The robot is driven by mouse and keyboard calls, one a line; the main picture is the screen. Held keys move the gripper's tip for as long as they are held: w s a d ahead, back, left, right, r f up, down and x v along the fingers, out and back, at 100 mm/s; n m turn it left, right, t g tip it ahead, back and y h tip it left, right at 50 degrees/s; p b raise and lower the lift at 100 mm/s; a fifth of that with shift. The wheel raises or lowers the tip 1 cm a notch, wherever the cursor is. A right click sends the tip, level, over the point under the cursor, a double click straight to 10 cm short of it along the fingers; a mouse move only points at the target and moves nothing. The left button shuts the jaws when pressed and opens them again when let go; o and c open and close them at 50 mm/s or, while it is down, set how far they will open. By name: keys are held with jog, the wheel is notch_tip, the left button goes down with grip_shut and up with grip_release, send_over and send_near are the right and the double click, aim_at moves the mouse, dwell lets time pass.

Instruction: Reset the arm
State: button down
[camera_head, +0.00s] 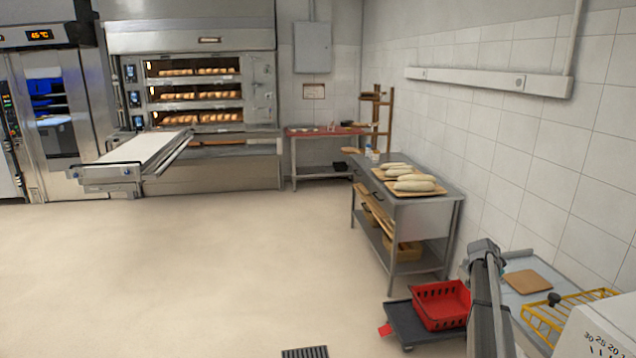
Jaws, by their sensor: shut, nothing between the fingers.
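My arm (485,300) shows at the lower right as dark and grey links rising from the bottom edge to a grey joint. It stands in front of a grey work surface and beside a red crate. I cannot make out my gripper or its fingertips in this view. The arm is seen only in part; its lower end is cut off by the picture's bottom edge.
A red crate (440,304) sits on a dark dolly (406,323). Behind it stands a steel table (437,205) with loaves on boards. A yellow wire rack (545,318) and a brown board (527,282) lie right of my arm. Deck ovens (203,57) stand at the back. The floor (200,270) is clear.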

jog(key=s+a+f+n+y, duration=0.1)
jog(key=s+a+n+y, duration=0.1)
jog(key=s+a+n, duration=0.3)
jog(key=s+a+f+n+g+y, duration=0.1)
jog(key=s+a+n, duration=0.4)
jog(key=s+a, duration=0.9)
jog(key=s+a+f+n+g+y, duration=0.1)
jog(key=s+a+n+y, duration=0.4)
jog(key=a, duration=2.5)
jog(key=s+f, duration=0.1)
jog(key=s, duration=0.4)
jog(key=shift+f+n, duration=0.3)
jog(key=shift+n, duration=0.1)
